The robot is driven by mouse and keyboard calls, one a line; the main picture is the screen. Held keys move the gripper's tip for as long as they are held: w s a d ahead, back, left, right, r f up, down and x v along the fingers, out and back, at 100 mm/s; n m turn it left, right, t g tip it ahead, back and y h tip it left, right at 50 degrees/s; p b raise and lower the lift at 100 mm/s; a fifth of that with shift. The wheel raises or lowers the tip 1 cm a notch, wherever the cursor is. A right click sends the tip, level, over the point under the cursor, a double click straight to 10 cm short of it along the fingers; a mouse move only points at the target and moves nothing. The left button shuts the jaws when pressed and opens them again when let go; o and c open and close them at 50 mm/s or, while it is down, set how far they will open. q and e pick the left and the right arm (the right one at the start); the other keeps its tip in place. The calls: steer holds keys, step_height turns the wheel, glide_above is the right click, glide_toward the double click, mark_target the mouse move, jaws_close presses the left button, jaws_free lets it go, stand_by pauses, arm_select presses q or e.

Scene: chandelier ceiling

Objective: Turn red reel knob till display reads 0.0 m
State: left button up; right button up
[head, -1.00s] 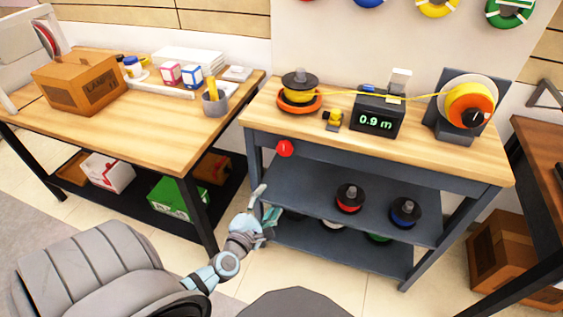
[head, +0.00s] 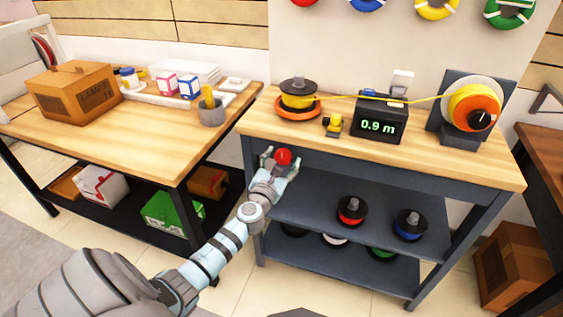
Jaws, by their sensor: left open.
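The red reel knob (head: 283,157) sits on the front of the workbench, below the tabletop's left part. My left gripper (head: 281,160) is open, with one finger on each side of the knob; I cannot tell whether the fingers touch it. The display box (head: 377,123) on the bench reads 0.9 m in green. A yellow line runs from the yellow reel (head: 298,96) on the orange base at left, over the display box, to the orange and yellow spool (head: 472,108) at right. My right gripper is not in view.
A small yellow device (head: 333,124) stands left of the display. The bench's lower shelves hold a red spool (head: 351,211), a blue spool (head: 409,224) and others. A second table (head: 130,140) with a cardboard box (head: 73,92) stands at left, with a narrow gap between.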

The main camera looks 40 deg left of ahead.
arm_select(q)
steer(key=shift+c, duration=0.6)
steer(key=c, duration=1)
steer(key=shift+c, duration=0.2)
steer(key=shift+m, duration=0.4)
